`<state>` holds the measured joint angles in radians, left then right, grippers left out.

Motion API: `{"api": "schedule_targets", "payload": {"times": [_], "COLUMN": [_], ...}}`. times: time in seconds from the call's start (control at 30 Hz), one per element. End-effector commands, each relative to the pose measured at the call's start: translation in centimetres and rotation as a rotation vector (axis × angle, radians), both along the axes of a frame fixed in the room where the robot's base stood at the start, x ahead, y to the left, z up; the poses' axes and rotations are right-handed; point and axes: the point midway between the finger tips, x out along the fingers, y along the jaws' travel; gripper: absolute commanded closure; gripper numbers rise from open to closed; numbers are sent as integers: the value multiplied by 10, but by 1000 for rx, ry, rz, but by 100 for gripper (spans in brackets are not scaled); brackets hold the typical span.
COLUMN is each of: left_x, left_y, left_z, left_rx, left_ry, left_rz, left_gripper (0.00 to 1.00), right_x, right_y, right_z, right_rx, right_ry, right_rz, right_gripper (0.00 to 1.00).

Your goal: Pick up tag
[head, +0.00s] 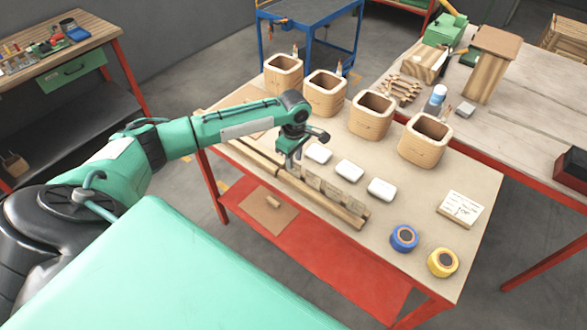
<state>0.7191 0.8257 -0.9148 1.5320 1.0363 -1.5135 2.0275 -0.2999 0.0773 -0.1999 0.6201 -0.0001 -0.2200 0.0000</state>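Several small tan tags stand in a row in a wooden rack (345,215) on the table; the tags that show clearly are one (313,180) nearest the gripper, a middle one (333,192) and one at the right end (354,206). My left gripper (292,167) points down at the left end of this row, just left of the nearest clear tag. The fingertips are small and partly merge with the rack, so whether they are apart or hold a tag cannot be told. My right gripper is not in view.
A blue tape roll (404,238), a yellow one (443,262) and a written card (461,209) lie at right. Another workbench (530,135) stands behind.

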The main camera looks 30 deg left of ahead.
Motion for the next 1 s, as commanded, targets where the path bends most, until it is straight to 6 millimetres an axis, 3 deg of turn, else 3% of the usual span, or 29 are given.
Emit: {"api": "schedule_targets", "payload": {"times": [0.13, 0.3, 0.57, 0.7, 1.0], "left_x": [-2, -2, -1, -1, -1], "left_y": [1, 1, 1, 1, 1], "left_z": [-20, -41, -45, -45, -45], "left_rx": [2, 0, 1, 1, 1], "left_ry": [5, 2, 1, 1, 1], "left_rz": [1, -1, -1, -1, -1], "left_gripper": [71, 71, 71, 98, 100], "right_x": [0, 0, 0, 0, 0], "right_y": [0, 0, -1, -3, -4], "right_z": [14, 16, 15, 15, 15], "right_rx": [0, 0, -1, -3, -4], "right_ry": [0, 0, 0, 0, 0], "right_rz": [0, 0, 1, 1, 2], "right_gripper": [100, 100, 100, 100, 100]}}
